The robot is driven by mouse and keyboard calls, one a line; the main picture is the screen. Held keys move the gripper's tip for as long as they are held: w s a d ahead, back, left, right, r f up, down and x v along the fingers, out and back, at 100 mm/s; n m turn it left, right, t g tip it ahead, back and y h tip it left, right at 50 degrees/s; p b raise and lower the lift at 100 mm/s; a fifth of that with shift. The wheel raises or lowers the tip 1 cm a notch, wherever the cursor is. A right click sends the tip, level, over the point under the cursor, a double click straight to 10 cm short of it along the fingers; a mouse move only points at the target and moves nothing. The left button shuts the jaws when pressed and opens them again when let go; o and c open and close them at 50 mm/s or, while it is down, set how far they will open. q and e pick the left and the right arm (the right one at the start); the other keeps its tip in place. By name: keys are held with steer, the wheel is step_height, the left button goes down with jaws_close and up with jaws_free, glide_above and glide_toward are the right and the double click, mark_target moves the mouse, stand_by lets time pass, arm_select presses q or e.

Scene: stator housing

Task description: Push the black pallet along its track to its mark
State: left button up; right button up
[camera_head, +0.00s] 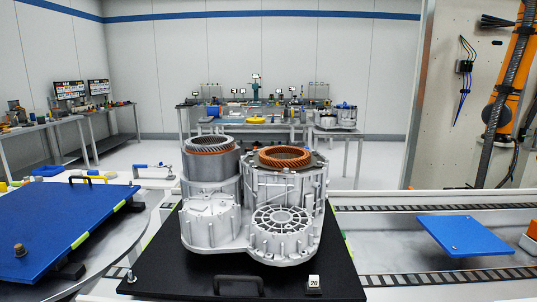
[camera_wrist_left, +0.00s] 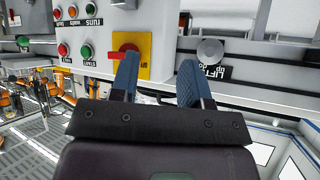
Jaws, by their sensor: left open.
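The black pallet (camera_head: 168,262) lies in the middle foreground of the head view. It carries a grey metal stator housing (camera_head: 212,222) with copper windings and has a black handle (camera_head: 238,284) and a small "20" tag (camera_head: 313,283) at its near edge. The track (camera_head: 430,208) shows as dark roller strips to the right of the pallet. I cannot tell which spot is its mark. My left gripper (camera_wrist_left: 158,68) is open and empty in the left wrist view, facing a button panel and away from any visible part of the pallet. My right gripper is in neither view.
A blue plate (camera_head: 462,235) lies over the track at right. A blue board (camera_head: 60,230) is at left. Workbenches stand far back.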

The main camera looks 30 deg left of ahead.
arm_select(q)
steer(key=w+a+r+n+t+h+p, duration=0.1)
steer(key=w+r+n+t+h+p, duration=0.4)
steer(key=w+r+n+p, duration=1.05)
steer(key=n+y+b, duration=0.3)
steer(key=n+y, duration=0.2)
steer(key=y, duration=0.1)
glide_toward(238, 279)
steer(key=w, duration=0.3)
steer(key=w+f+b, duration=0.1)
steer(key=w, duration=0.2)
steer(key=w+a+f, duration=0.1)
steer(key=w, duration=0.2)
steer(key=shift+w+f+b, duration=0.1)
steer(key=shift+w+b, duration=0.25)
steer(key=shift+w, duration=0.3)
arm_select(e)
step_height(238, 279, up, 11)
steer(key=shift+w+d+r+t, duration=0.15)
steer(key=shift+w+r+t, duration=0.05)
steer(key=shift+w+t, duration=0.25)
